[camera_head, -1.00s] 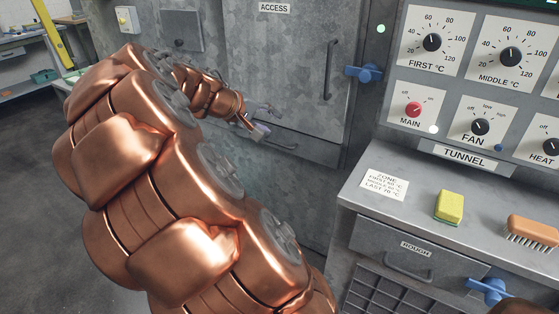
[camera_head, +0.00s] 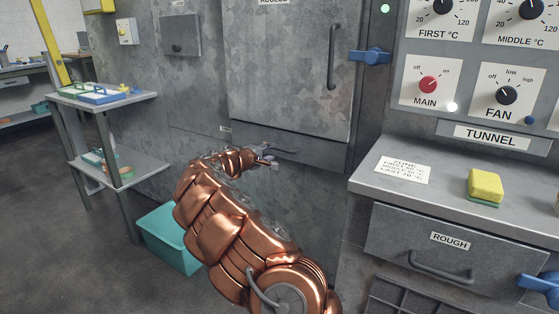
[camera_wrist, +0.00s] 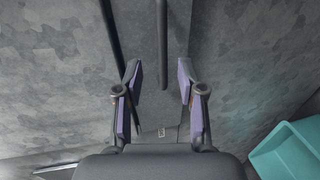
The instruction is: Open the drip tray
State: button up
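The drip tray looks to be the low grey drawer front (camera_head: 318,152) under the access door; its label is too small to read. It sits flush in the cabinet. Its dark bar handle (camera_head: 288,150) is partly hidden by my gripper (camera_head: 268,162). In the wrist view the drawer front (camera_wrist: 140,60) is a strip beside a dark gap, with the handle (camera_wrist: 162,45) running along it. My gripper (camera_wrist: 160,95) is open, its purple-padded fingers apart with nothing clearly between them. The handle lies ahead, in line with the gap between the fingers; contact cannot be told.
The access door (camera_head: 285,75) above is closed, with a blue latch (camera_head: 370,57). A teal bin (camera_head: 170,240) stands on the floor at left, also in the wrist view (camera_wrist: 290,150). A shelf table (camera_head: 105,98) stands further left. The ROUGH drawer (camera_head: 440,258) is at right.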

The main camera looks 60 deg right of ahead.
aim_at(280, 149)
jog(key=shift+b+x, duration=0.7)
jog(key=shift+x, duration=3.3)
jog(key=shift+w+f, duration=0.1)
jog(key=shift+f, duration=0.05)
grip_shut()
